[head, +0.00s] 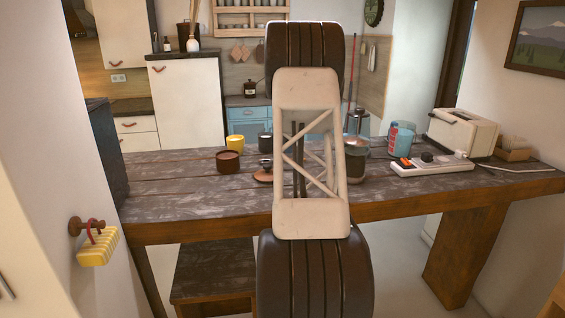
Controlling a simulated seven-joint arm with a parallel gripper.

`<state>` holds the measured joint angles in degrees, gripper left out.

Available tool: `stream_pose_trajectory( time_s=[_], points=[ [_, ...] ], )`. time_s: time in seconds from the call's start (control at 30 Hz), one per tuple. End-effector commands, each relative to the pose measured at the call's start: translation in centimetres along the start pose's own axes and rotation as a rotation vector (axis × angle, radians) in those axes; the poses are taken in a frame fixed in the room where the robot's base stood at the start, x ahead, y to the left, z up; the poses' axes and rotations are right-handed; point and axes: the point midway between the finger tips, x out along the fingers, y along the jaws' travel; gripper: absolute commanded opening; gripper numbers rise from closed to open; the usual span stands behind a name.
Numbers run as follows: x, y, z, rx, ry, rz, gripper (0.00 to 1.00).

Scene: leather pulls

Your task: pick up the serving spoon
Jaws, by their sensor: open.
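I cannot make out a serving spoon anywhere in the head view. A large part of the wooden table (180,182) is covered by my own arm, which stands upright in the middle of the picture. Anything behind the arm is hidden. My gripper does not show in this view, so I cannot place it relative to the table or to anything on it.
A brown cup (228,161), a yellow mug (236,143) and a dark round lid (264,172) stand left of my arm. A glass jar (355,164), blue container (402,138), white tray (432,165) and toaster (462,132) stand right. The table's left part is clear.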

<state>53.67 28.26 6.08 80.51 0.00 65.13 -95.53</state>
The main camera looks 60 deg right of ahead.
Motion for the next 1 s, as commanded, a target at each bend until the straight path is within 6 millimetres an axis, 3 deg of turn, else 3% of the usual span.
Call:
stream_pose_trajectory(
  time_s=[0.5,1.0],
  points=[
    [4.7,-0.2,-0.1,0.000,0.000,-0.001,0.47],
    [5.1,-0.2,-0.1,0.000,0.000,0.000,0.47]
  ],
)
